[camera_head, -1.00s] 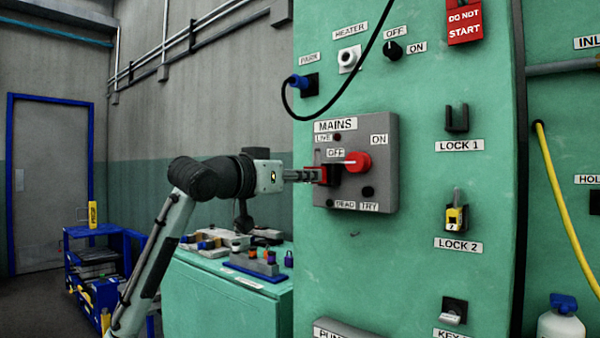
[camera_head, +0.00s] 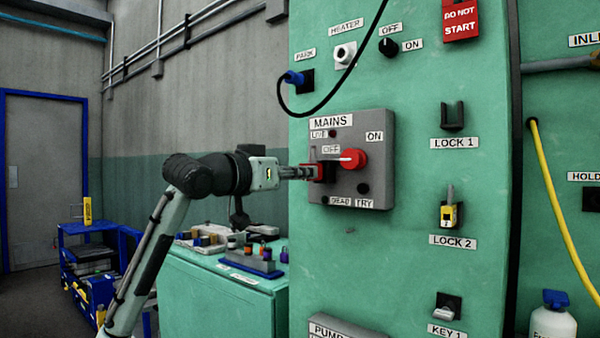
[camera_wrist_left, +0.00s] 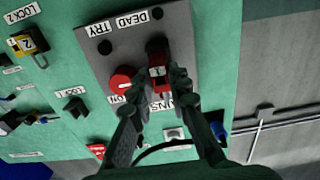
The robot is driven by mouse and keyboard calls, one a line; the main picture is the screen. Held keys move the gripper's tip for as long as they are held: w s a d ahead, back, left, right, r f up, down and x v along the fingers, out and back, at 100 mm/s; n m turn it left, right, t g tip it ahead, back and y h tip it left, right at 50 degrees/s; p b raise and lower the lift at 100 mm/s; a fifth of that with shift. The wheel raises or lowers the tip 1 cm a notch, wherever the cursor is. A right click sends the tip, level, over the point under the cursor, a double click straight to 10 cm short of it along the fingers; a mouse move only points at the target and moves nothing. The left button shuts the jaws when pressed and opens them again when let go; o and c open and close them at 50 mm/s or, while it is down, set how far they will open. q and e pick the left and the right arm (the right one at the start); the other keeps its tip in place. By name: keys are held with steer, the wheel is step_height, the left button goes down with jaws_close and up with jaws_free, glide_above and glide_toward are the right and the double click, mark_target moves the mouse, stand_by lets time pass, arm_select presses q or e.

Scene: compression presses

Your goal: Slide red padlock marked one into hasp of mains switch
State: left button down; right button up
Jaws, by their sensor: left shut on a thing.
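The mains switch is a grey box (camera_head: 375,190) on the green panel, with a red knob (camera_head: 354,159) whose pale pointer is toward the OFF label. My left gripper (camera_head: 312,172) is at the left part of this box. It is shut on the red padlock (camera_wrist_left: 157,74), which shows a white label with a mark between the fingers in the wrist view. The padlock is against the dark hasp (camera_wrist_left: 156,47) beside the knob. I cannot tell whether the shackle is through the hasp. My right gripper is not in view.
An empty LOCK 1 holder (camera_head: 452,116) and a yellow padlock at LOCK 2 (camera_head: 450,214) are to the right. A black cable (camera_head: 340,75) hangs above the switch. A green bench (camera_head: 215,295) with several small padlocks stands below left, near a blue cart (camera_head: 85,232).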

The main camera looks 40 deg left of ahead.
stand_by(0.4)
arm_select(q)
steer(key=shift+r+p, duration=0.1)
steer(key=shift+p, duration=0.25)
stand_by(0.3)
steer(key=shift+w+p, duration=0.45)
steer(key=shift+w, duration=0.45)
steer(key=shift+w+d, duration=0.1)
steer(key=shift+w, duration=0.8)
steer(key=c, duration=1.4)
jaws_free()
steer(key=shift+o, duration=0.2)
